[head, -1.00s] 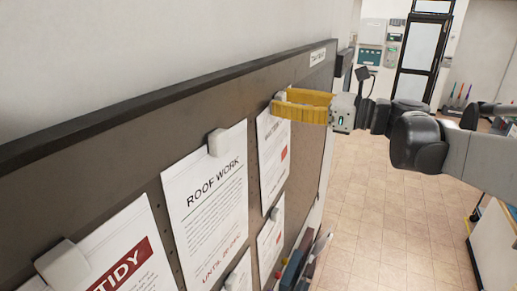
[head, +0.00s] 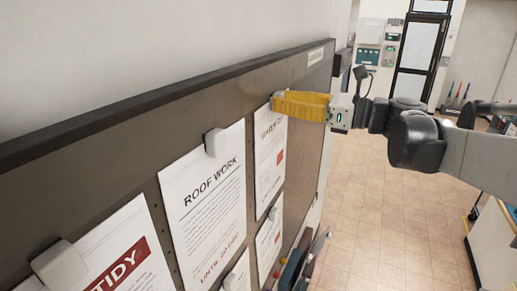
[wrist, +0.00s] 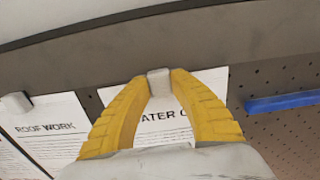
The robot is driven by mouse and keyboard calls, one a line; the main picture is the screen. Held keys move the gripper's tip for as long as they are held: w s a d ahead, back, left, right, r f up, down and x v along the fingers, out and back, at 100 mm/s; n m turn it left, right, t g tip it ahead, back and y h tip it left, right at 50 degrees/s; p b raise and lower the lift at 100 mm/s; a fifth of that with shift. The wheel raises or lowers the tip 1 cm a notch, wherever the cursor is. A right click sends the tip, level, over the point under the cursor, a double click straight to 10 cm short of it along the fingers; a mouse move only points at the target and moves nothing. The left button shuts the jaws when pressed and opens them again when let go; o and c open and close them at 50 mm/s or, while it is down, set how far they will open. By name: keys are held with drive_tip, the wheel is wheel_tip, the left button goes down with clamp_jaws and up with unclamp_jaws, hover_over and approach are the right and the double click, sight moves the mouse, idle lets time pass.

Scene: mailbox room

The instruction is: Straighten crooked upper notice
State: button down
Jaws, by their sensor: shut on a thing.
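The upper notice (head: 269,160), a white sheet with a red block, hangs on the dark board right of the ROOF WORK notice. In the wrist view the notice (wrist: 160,125) shows "ATER O", the rest hidden by my fingers. It looks close to upright; a small tilt is hard to judge. A pale clip (wrist: 159,82) sits at its top edge. My gripper (head: 279,101) has its yellow fingers shut on this clip, one on each side; they also show in the wrist view (wrist: 159,90).
The ROOF WORK notice (head: 203,205) hangs close on the left, with a TIDY notice (head: 112,262) nearer me. A smaller notice (head: 268,246) hangs just below. A blue bar (wrist: 285,102) is on the board to the right. The floor (head: 365,215) right of the board is clear.

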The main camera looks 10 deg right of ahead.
idle(0.3)
drive_tip(key=c, duration=1.2)
unclamp_jaws()
drive_tip(key=shift+a, duration=0.1)
drive_tip(key=shift+o, duration=0.2)
drive_tip(key=v, duration=1.1)
drive_tip(key=s+a+f+n+g+h+b, duration=0.1)
drive_tip(key=s+a+f+n+h+b, duration=0.3)
drive_tip(key=f, duration=0.7)
drive_tip(key=s+a+f+n+g+b, duration=0.1)
drive_tip(key=a+f+n+g+b, duration=0.1)
drive_tip(key=f+b, duration=0.7)
drive_tip(key=s+a+f+n+g+h+b, duration=0.1)
drive_tip(key=s+a+f+n+h+b, duration=0.2)
drive_tip(key=f, duration=0.9)
drive_tip(key=s+d+f+n+h+b, duration=0.1)
drive_tip(key=f+n+b, duration=0.4)
drive_tip(key=f, duration=0.5)
drive_tip(key=s+d+f+n+h+b, duration=0.1)
drive_tip(key=s+f+n+h+b, duration=0.3)
drive_tip(key=f+b, duration=0.3)
drive_tip(key=s+d+f+n+h+b, duration=0.1)
drive_tip(key=f+n+b, duration=0.4)
drive_tip(key=f, duration=0.7)
drive_tip(key=shift+s+d+f+n+t+h+b, duration=0.2)
drive_tip(key=shift+s+f+n+t+h+b, duration=0.15)
drive_tip(key=shift+s+n+h, duration=0.6)
